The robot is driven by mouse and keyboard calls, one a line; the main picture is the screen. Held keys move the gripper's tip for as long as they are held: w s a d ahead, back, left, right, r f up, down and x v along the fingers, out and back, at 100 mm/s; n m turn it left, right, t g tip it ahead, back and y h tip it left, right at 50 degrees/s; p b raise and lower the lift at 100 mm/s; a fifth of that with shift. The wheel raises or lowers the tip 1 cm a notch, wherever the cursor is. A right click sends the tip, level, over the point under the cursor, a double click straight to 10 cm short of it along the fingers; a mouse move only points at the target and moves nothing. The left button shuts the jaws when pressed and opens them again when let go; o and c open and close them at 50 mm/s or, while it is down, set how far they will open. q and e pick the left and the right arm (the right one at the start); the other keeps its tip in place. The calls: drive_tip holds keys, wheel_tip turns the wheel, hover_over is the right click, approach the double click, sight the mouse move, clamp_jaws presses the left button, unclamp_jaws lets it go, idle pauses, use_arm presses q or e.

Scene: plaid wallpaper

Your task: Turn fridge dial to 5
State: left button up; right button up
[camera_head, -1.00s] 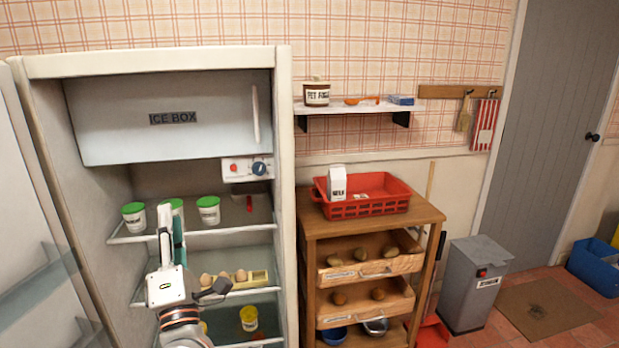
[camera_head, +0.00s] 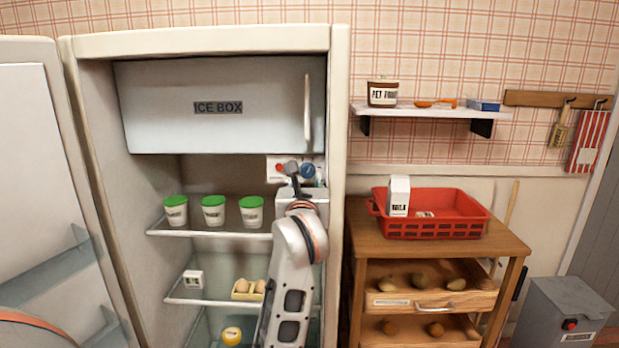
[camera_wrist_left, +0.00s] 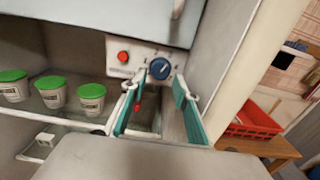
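The fridge dial (camera_head: 307,170) is a round blue knob on a white control panel under the ice box, at the upper right inside the open fridge. In the left wrist view the dial (camera_wrist_left: 160,68) is in plain sight, but its pointer setting is too small to read. My left gripper (camera_head: 304,188) is just below and in front of the panel in the head view. In the left wrist view its teal fingers (camera_wrist_left: 157,96) are spread apart with nothing between them, short of the dial. My right gripper is not in view.
A red light (camera_wrist_left: 123,57) sits left of the dial. Several green-lidded tubs (camera_head: 213,212) stand on the shelf to the left. The ice box door (camera_head: 215,130) is above. The fridge's right wall (camera_head: 338,130) is close beside my left arm.

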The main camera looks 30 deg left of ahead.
sight(307, 173)
use_arm(q)
drive_tip(key=shift+x, duration=1.15)
drive_tip(key=shift+w+a, duration=0.25)
drive_tip(key=shift+w, duration=0.15)
drive_tip(key=c, duration=0.8)
drive_tip(key=shift+c, duration=0.2)
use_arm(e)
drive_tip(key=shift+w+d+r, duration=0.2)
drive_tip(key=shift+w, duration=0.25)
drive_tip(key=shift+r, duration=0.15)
